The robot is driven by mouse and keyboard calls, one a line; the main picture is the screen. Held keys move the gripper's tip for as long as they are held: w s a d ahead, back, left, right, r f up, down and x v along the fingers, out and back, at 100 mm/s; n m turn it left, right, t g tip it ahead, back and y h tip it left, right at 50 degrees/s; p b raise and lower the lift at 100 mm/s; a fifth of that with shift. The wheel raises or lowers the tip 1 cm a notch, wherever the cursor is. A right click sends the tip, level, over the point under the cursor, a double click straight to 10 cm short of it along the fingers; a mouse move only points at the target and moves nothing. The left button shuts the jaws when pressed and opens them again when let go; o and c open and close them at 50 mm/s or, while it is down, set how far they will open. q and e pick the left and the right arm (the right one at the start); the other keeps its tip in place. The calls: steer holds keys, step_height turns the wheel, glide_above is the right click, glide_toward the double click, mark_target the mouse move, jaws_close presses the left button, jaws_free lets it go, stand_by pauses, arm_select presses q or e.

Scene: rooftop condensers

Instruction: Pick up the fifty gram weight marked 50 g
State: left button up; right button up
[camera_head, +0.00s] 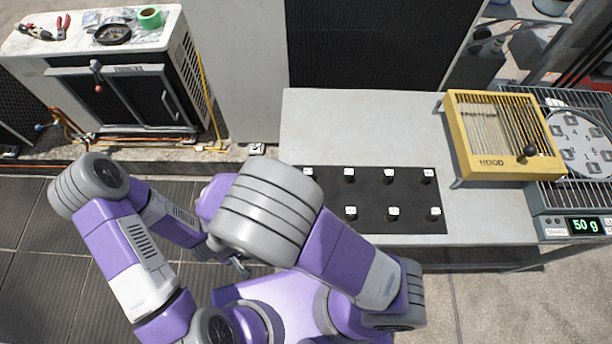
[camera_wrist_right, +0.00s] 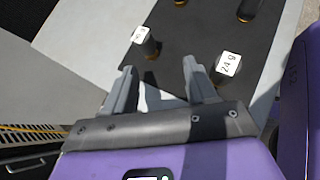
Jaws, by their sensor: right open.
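Several dark weights with white-topped labels, such as this one (camera_head: 389,177), stand in two rows on a black mat (camera_head: 320,222). Their labels are too small to read in the head view, so I cannot tell which is marked 50 g. In the right wrist view my right gripper (camera_wrist_right: 160,84) is open and empty. One weight (camera_wrist_right: 149,47) stands just beyond its fingers, its label unclear. Another weight (camera_wrist_right: 226,68), apparently marked 24 g, stands beyond the right finger. My arms hide the right gripper in the head view. A small part, possibly my left gripper (camera_head: 240,263), shows between the arms.
The mat lies on a grey bench (camera_head: 345,120). A condenser unit (camera_head: 130,90) stands at left. The bench behind the mat is clear.

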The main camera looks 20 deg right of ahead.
mark_target(310, 169)
steer(key=w+n+t, duration=0.1)
steer(key=d+r+n+t+h+b, duration=0.1)
steer(key=shift+w+d+r+n+h, duration=0.1)
steer(key=shift+w+d+n+h, duration=0.1)
steer(key=shift+w+n+h, duration=0.15)
steer(key=b+x, duration=0.3)
steer(key=x, duration=0.3)
steer(key=shift+d, duration=0.2)
steer(key=shift+w+d, duration=0.25)
steer(key=shift+d, duration=0.1)
jaws_close()
